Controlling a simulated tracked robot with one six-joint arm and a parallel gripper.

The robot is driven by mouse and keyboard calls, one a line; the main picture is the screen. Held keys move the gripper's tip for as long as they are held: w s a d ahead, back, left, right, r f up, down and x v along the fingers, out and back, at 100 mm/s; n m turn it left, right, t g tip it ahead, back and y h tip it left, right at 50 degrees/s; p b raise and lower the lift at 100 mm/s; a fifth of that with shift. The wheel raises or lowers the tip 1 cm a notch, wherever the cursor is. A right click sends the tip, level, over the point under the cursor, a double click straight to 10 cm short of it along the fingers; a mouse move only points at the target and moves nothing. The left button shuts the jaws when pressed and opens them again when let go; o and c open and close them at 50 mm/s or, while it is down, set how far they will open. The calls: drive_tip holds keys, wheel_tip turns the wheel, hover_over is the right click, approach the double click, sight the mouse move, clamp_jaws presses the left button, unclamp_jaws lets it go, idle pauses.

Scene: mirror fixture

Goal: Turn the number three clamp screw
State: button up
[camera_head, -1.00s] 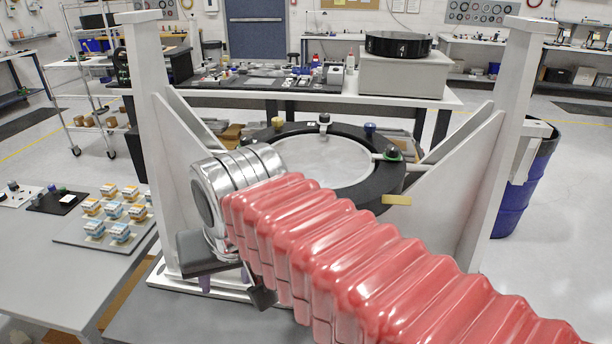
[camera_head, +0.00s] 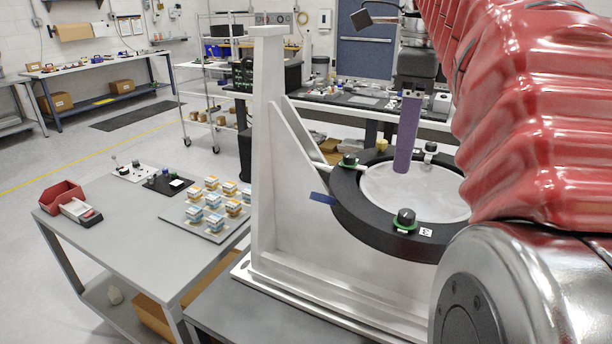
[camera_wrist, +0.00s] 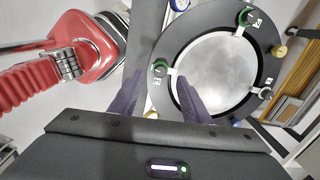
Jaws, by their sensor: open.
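The round mirror (camera_head: 415,192) lies in a black ring (camera_head: 345,205) on a white frame. A clamp screw with a black knob and green base (camera_head: 405,217) sits at the ring's front, beside a small label (camera_head: 426,232) that seems to read 3.
The white upright (camera_head: 268,140) with its sloping brace stands left of the ring. A yellow knob (camera_head: 381,145) and a white clamp (camera_head: 430,147) are at the ring's back.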

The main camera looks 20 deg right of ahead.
sight(407, 213)
drive_tip(key=d+r+m, duration=0.1)
drive_tip(key=s+d+r+m, duration=0.1)
drive_tip(key=m, duration=0.1)
drive_tip(key=shift+d+r+g, duration=0.1)
drive_tip(key=shift+d+g, duration=0.1)
drive_tip(key=shift+g, duration=0.1)
drive_tip(key=shift+f, duration=6.9)
drive_tip(key=shift+c, duration=0.4)
drive_tip(key=c, duration=0.9)
drive_tip(key=shift+a, duration=0.15)
drive_tip(key=shift+c, duration=0.3)
drive_tip(key=shift+n, duration=0.3)
